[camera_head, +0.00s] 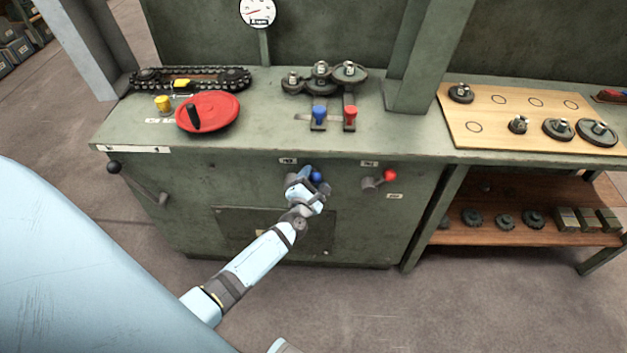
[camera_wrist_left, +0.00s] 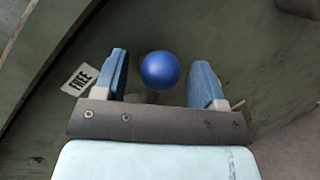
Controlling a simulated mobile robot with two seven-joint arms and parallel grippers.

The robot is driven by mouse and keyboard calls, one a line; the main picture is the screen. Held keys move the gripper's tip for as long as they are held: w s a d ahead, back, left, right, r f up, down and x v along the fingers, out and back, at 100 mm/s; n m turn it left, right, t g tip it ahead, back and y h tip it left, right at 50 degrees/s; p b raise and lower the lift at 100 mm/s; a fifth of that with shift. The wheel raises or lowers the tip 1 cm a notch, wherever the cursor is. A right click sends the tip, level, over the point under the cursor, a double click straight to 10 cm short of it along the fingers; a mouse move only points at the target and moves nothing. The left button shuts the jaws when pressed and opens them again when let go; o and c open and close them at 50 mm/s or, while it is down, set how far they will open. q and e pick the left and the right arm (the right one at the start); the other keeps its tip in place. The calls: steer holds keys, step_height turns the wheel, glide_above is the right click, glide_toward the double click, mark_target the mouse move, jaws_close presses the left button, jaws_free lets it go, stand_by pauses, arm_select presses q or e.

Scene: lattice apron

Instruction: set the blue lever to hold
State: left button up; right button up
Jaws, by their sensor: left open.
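The blue lever's round knob (camera_head: 317,177) shows on the front panel of the green cabinet, partly covered by my left gripper (camera_head: 306,181). In the left wrist view the blue knob (camera_wrist_left: 160,70) lies between the two open blue-grey fingers, with gaps on both sides. The lever's shaft is mostly hidden beneath the knob. A label reading FREE (camera_wrist_left: 79,79) is left of the fingers in the wrist view. My right gripper is not in view.
A red-knobbed lever (camera_head: 390,175) stands right of the blue one on the same panel. A black-knobbed crank (camera_head: 114,168) is at the left. Blue (camera_head: 319,113) and red (camera_head: 350,114) handles stand on the bench top. The panel between the two front levers looks clear.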

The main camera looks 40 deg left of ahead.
arm_select(q)
jaws_close()
